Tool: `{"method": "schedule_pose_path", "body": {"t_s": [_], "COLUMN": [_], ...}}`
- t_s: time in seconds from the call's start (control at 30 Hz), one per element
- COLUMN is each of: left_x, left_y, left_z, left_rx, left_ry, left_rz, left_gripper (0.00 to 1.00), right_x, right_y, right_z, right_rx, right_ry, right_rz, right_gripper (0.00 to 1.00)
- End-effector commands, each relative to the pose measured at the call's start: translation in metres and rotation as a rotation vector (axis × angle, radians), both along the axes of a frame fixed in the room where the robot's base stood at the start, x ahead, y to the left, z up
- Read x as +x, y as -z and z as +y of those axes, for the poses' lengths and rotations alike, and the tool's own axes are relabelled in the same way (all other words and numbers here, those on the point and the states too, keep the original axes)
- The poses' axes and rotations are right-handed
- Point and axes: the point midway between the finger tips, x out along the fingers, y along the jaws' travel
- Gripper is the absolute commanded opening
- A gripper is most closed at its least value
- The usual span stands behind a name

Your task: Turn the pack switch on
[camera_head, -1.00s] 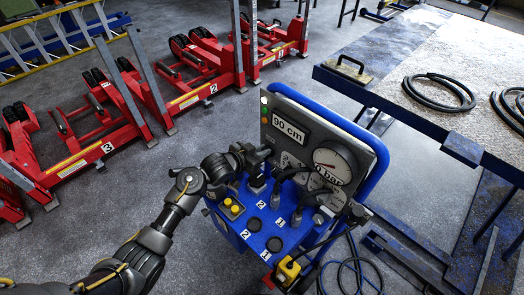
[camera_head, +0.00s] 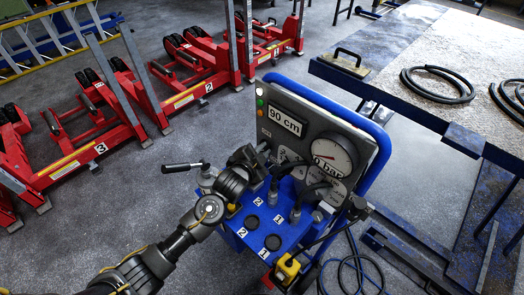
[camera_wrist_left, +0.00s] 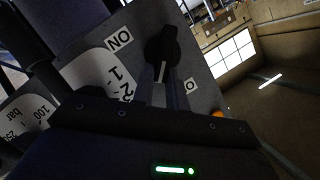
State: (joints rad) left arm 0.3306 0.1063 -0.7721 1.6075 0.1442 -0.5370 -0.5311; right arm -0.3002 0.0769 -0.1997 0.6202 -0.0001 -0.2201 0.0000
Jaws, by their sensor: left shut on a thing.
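The blue power pack (camera_head: 285,225) stands in the lower middle of the head view, with a grey upright panel (camera_head: 345,130). The pack switch is a black rotary knob (camera_wrist_left: 162,48) on that panel in the left wrist view. The gripper hides the switch in the head view. My right gripper is not in view.
The panel carries a 90 cm display (camera_head: 285,121), a 0 bar gauge (camera_head: 333,158) and small lamps. A black-gripped lever (camera_head: 183,166) sticks out left of the pack. Red jacks (camera_head: 100,125) stand at left; a worn table (camera_head: 430,50) at right.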

Motion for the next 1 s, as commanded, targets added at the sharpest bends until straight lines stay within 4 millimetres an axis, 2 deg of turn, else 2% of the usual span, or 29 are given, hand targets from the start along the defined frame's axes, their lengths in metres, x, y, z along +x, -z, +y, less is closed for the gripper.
{"method": "schedule_pose_path", "body": {"t_s": [0.6, 1.0], "left_x": [-0.007, -0.008], "left_y": [0.018, 0.024], "left_z": [-0.007, -0.008], "left_rx": [0.396, 0.545], "left_ry": [0.002, 0.004], "left_rz": [-0.391, -0.541], "left_gripper": [0.0, 0.0], "right_x": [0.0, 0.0], "right_y": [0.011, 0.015], "right_z": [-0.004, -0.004], "right_rx": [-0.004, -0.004], "right_ry": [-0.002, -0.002], "right_rz": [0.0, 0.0], "right_gripper": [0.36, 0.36]}}
